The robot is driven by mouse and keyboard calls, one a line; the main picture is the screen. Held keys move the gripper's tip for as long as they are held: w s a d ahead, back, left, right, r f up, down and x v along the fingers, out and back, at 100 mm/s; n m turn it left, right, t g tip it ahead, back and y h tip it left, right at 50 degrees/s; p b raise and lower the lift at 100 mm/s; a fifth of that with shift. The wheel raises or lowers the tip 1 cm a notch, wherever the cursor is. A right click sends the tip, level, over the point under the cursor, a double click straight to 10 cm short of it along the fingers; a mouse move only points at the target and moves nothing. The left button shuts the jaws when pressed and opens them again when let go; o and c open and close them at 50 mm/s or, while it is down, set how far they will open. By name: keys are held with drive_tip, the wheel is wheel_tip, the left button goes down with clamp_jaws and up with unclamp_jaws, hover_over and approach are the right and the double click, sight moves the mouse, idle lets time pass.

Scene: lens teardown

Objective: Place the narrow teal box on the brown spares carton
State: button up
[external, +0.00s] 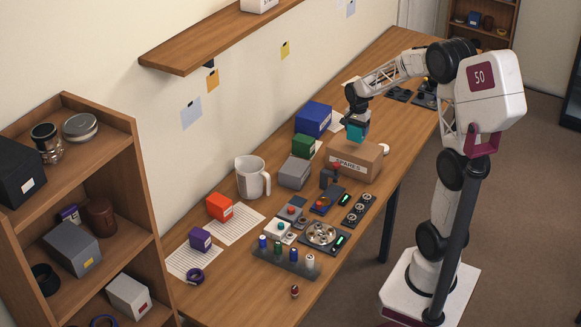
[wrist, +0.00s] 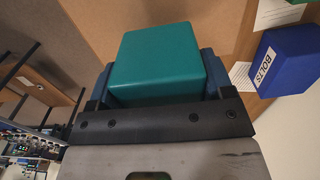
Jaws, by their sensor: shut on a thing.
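The narrow teal box (external: 355,132) is held in my gripper (external: 357,122) above the brown spares carton. The teal box also fills the middle of the wrist view (wrist: 158,62), with the fingers shut on both its sides. The brown spares carton (external: 366,163), with a "SPARES" label on its front, stands on the table. In the external view the teal box overlaps the carton's back left top edge. I cannot tell whether it touches the carton.
A blue box (external: 313,119), labelled "BOLTS" in the wrist view (wrist: 287,62), and a green box (external: 304,146) stand left of the carton. Several small devices crowd the table's front. A shelf (external: 210,40) hangs on the wall.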

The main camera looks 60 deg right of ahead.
sight(356, 136)
drive_tip(key=shift+f, duration=1.75)
drive_tip(key=shift+f, duration=0.1)
drive_tip(key=o, duration=1)
wheel_tip(356, 136, up, 12)
drive_tip(key=shift+r, duration=0.1)
